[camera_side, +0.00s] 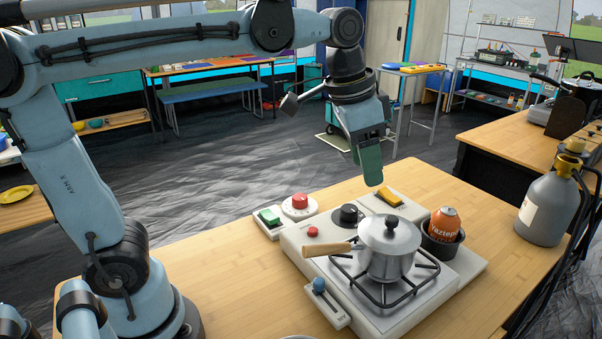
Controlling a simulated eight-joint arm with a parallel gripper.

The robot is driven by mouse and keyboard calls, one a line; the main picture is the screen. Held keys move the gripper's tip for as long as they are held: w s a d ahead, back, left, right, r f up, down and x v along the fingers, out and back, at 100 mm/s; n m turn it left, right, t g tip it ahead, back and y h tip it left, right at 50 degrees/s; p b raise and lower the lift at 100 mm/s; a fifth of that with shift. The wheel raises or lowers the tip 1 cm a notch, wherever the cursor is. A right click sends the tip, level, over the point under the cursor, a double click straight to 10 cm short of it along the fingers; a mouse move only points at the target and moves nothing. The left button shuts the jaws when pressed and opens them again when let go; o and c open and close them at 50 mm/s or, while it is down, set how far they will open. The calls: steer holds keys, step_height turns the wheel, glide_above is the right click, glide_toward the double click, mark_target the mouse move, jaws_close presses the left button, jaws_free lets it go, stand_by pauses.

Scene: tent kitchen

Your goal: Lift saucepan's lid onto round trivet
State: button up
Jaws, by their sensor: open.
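A steel saucepan (388,263) with a wooden handle (327,249) stands on the burner grate of a white stove. Its metal lid (380,233) is on the pan, with a round knob on top. My gripper (373,180) is open and empty, pointing down, above and behind the pan and apart from the lid. Its fingers overlap from this side, so the gap between them is hard to see. I cannot make out a round trivet for certain; only a sliver of a pale rounded thing (300,337) shows at the bottom edge.
An orange can (445,224) stands in a dark pot (442,243) right of the saucepan. Black and red knobs, a yellow sponge (388,197) and a blue-knobbed slider (319,285) surround the stove (300,239). A grey gas bottle (548,208) stands at the right. The table's left front is clear.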

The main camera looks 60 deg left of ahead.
mark_target(392, 218)
steer(key=w+d+r+m+g, duration=0.2)
steer(key=d+r, duration=0.1)
steer(key=shift+w+d+f, duration=0.2)
steer(key=shift+w+f, duration=0.05)
steer(key=shift+f, duration=1.75)
steer(key=shift+w+d+f, duration=0.15)
steer(key=shift+w+f, duration=0.15)
steer(key=shift+f, duration=1.75)
steer(key=shift+w+d+f, duration=0.2)
steer(key=shift+w+f, duration=0.05)
steer(key=shift+f, duration=1.75)
steer(key=shift+c, duration=0.5)
jaws_close()
